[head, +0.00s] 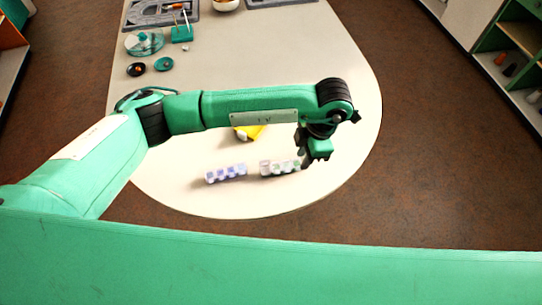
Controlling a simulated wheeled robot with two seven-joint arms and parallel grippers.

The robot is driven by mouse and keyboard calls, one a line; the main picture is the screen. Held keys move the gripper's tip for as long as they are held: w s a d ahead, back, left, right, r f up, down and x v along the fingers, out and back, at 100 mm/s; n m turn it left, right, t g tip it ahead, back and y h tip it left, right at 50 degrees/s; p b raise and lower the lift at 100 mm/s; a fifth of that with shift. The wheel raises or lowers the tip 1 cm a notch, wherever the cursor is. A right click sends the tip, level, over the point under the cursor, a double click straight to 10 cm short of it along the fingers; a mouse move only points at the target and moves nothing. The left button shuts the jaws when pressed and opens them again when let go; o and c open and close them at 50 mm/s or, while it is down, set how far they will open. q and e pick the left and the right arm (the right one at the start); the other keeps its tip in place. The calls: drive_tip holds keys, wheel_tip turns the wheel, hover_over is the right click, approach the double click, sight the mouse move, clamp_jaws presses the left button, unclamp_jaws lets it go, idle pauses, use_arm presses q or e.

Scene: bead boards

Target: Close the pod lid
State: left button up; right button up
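Two short rows of small boxes lie near the rounded front end of the table. The left row (226,173) is bluish-purple with pale tops. The right row (280,168) is whitish with green showing, and its left end looks a little taller; I cannot tell which lid stands open. My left gripper (307,163) points down at the right end of the whitish row and overlaps it in the picture. Whether it touches the row is unclear, and its finger gap is too small to judge. My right gripper is out of view.
A yellow object (249,132) lies partly hidden behind my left forearm. Farther back are a clear round dish (144,43), a green stand (182,34), two small round dishes, grey boards and a white bowl (226,5). The table (345,75) is bare at the right.

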sight(265, 161)
use_arm(q)
drive_tip(key=w+a+r+t+y, duration=0.2)
drive_tip(key=w+a+y, duration=0.1)
drive_tip(key=w+a, duration=0.15)
drive_tip(key=x, duration=0.9)
drive_tip(key=s+x, duration=0.1)
drive_tip(key=x, duration=0.4)
drive_tip(key=shift+d+f, duration=0.1)
drive_tip(key=shift+c, duration=0.3)
clamp_jaws()
